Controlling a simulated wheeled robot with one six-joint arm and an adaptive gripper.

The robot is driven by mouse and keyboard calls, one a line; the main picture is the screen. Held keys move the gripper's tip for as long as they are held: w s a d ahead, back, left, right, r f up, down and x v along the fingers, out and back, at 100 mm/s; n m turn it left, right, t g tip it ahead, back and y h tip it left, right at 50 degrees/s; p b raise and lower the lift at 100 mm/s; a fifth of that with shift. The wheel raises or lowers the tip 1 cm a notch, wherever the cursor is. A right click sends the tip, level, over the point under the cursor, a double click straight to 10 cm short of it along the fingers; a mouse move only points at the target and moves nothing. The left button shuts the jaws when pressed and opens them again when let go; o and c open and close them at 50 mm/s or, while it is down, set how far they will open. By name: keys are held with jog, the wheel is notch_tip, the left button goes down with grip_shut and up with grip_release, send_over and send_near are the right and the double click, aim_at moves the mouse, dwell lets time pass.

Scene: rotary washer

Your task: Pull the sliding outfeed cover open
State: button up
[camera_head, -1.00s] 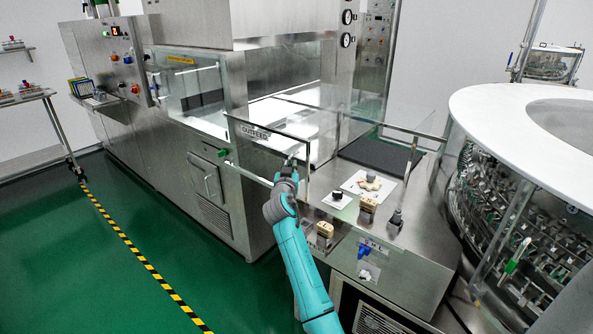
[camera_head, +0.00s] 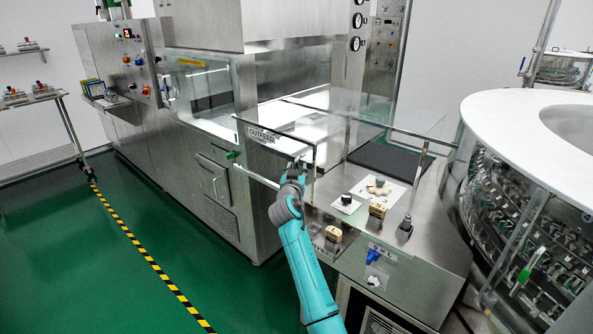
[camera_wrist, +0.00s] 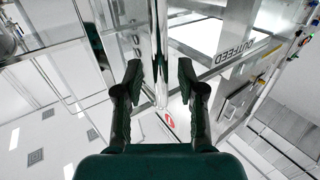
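The sliding outfeed cover (camera_head: 270,147) is a clear panel with a dark top edge and an OUTFEED label, at the front of the machine's outfeed opening. In the wrist view the OUTFEED lettering (camera_wrist: 234,52) shows at the upper right. My gripper (camera_head: 302,163) is at the right end of the cover, near its upright edge. In the wrist view my gripper's fingers (camera_wrist: 159,72) are apart, with a bright upright metal bar (camera_wrist: 160,62) showing between them. A gap shows on each side of the bar. I cannot tell whether the bar lies between the fingers in depth.
A steel control deck with knobs (camera_head: 376,189) and a blue switch (camera_head: 373,257) lies right of my arm. A round white-topped washer (camera_head: 497,112) stands at the right. Green floor with a yellow-black stripe (camera_head: 151,262) is clear at the left.

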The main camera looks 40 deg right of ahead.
jog(key=v, duration=1.2)
jog(key=s+a+f+n+t+y, duration=0.4)
jog(key=s+a+f+n+y, duration=0.4)
jog(key=s+a+f, duration=1.25)
jog(key=s+a+n+y, duration=0.1)
jog(key=s+a+y, duration=0.1)
jog(key=s+a, duration=0.35)
jog(key=s+a+y, duration=0.2)
jog(key=s, duration=0.7)
jog(key=s+a+n+y, duration=0.1)
jog(key=s+a, duration=0.3)
jog(key=s, duration=0.4)
jog(key=s+a+r+y, duration=0.1)
jog(key=s+r, duration=0.5)
jog(key=s, duration=0.1)
jog(key=shift+s, duration=0.35)
